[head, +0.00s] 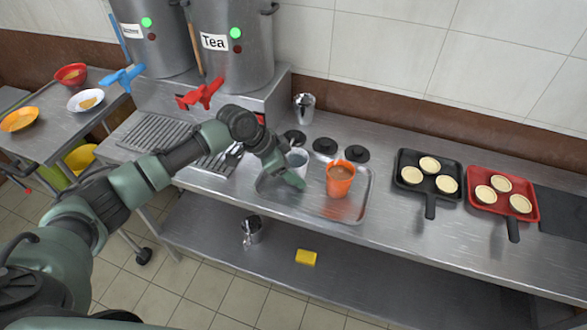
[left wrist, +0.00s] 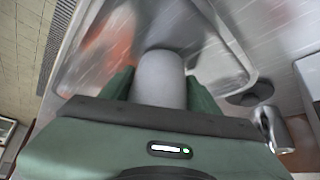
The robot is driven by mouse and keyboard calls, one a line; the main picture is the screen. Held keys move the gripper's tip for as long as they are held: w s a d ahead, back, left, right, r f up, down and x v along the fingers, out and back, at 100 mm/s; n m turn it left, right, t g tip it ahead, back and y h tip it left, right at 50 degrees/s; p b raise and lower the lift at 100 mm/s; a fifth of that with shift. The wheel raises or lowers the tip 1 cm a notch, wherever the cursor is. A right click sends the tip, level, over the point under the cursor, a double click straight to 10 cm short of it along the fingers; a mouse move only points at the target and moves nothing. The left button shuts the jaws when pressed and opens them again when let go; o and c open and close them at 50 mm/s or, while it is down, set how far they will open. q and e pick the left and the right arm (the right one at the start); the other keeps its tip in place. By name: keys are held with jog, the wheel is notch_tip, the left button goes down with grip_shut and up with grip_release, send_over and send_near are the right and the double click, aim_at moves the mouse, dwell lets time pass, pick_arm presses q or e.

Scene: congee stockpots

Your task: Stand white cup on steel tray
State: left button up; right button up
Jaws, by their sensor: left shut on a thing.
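The white cup (head: 297,159) is in my left gripper (head: 290,174), over the left part of the steel tray (head: 312,204) in the head view. The cup looks upright, with its opening up; the gripper hides much of its side. In the left wrist view the cup (left wrist: 158,80) sits between both fingers, with the tray (left wrist: 225,60) around and beyond it. I cannot tell whether its base touches the tray. My right gripper is not in view.
An orange cup (head: 341,178) with brown drink stands on the tray, right of the white cup. Black lids (head: 325,146) and a metal cup (head: 303,108) are behind the tray. Black (head: 410,172) and red pans (head: 482,205) with pale rounds lie to the right. The tray's front is bare.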

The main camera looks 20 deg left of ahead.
pick_arm(q)
jog(key=o, duration=1.6)
jog(key=shift+r, duration=0.1)
jog(key=b+v, duration=0.1)
jog(key=v, duration=1.1)
jog(key=shift+b, duration=0.3)
